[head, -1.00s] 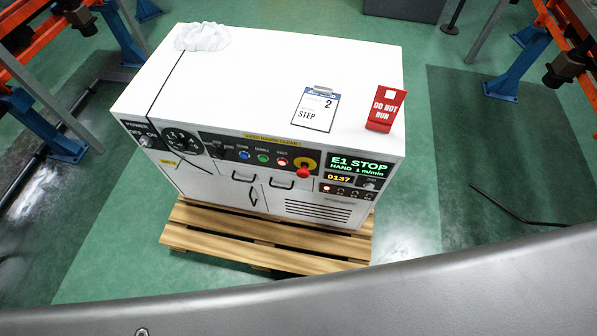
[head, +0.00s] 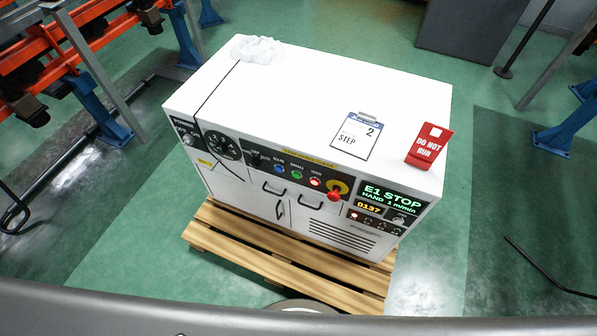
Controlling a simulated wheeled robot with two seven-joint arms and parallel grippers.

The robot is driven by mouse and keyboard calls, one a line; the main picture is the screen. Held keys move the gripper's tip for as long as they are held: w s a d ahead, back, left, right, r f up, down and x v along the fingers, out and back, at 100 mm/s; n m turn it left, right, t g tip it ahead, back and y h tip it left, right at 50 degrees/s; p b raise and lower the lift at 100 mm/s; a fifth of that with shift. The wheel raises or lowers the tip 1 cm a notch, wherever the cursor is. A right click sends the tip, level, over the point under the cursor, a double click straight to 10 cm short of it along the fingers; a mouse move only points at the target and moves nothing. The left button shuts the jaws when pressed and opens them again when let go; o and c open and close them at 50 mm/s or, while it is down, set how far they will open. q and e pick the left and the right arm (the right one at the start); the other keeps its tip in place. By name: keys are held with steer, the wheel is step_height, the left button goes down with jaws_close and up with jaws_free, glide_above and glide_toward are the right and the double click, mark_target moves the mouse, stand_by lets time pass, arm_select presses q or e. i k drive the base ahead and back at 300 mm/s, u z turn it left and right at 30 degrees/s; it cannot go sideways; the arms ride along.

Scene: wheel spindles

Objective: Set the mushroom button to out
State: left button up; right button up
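The mushroom button (head: 334,196) is a red knob in front of a yellow round plate (head: 338,187) on the front panel of a white cabinet (head: 300,90). It stands right of the blue, green and red lamp buttons. From this angle I cannot tell whether it is pressed in or out. The display (head: 391,198) beside it reads "E1 STOP" and "HAND 1 m/min", with "0137" in amber below. Neither of my grippers is in view.
The cabinet stands on a wooden pallet (head: 250,255). On its top lie a clipboard (head: 356,137) reading "2 STEP", a red "DO NOT RUN" sign (head: 428,146) and a crumpled white cloth (head: 257,49). Orange and blue racks (head: 90,100) stand at left. Green floor is open around the pallet.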

mark_target(333, 196)
steer(key=z, duration=1.3)
steer(key=k, duration=0.9)
steer(key=u, duration=1.9)
